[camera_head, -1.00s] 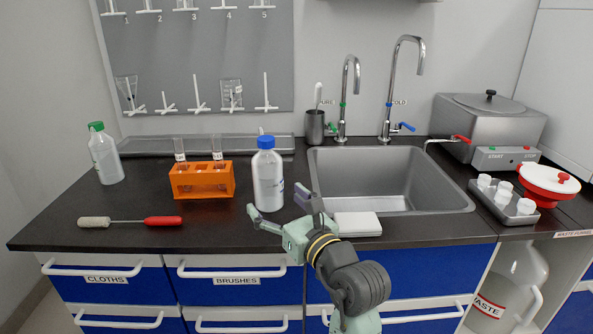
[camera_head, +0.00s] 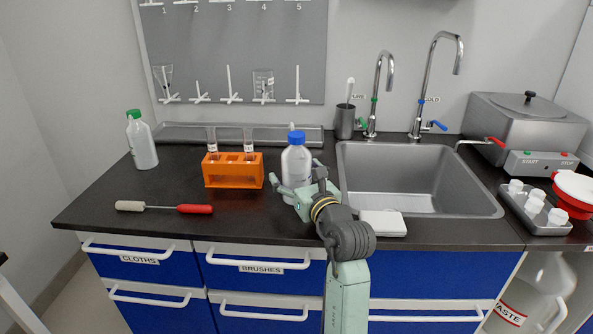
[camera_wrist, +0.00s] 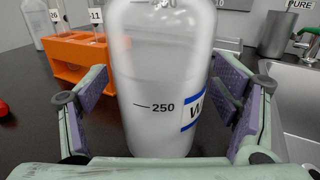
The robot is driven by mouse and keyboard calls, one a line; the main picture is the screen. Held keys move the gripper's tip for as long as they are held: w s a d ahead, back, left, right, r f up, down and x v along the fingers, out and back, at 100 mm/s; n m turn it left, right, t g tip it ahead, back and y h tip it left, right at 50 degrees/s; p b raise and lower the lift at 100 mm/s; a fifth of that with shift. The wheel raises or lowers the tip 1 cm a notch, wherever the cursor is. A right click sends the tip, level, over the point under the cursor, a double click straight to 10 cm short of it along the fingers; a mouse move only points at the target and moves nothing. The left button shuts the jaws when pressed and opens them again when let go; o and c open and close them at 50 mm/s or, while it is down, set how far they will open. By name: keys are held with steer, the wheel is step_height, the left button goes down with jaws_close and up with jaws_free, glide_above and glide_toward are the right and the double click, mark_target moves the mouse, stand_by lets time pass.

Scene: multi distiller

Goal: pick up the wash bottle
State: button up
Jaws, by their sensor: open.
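The wash bottle (camera_head: 296,160) is a whitish bottle with a blue cap, standing upright on the dark counter left of the sink. In the wrist view the bottle (camera_wrist: 160,95) fills the middle, with a "250" mark and part of a blue-edged label; its top is cut off. My gripper (camera_head: 297,180) is open at the bottle's front. In the wrist view one finger of my gripper (camera_wrist: 163,85) is on each side of the bottle, with a visible gap on the left and little or no gap on the right; contact there cannot be told.
An orange rack (camera_head: 233,171) with two tubes stands just left of the bottle. A green-capped bottle (camera_head: 142,144) stands farther left, and a red-handled brush (camera_head: 165,208) lies in front. The sink (camera_head: 415,178) and a white block (camera_head: 382,223) are to the right.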

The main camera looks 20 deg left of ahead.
steer(key=shift+c, duration=0.2)
steer(key=c, duration=0.9)
steer(key=shift+r, duration=0.1)
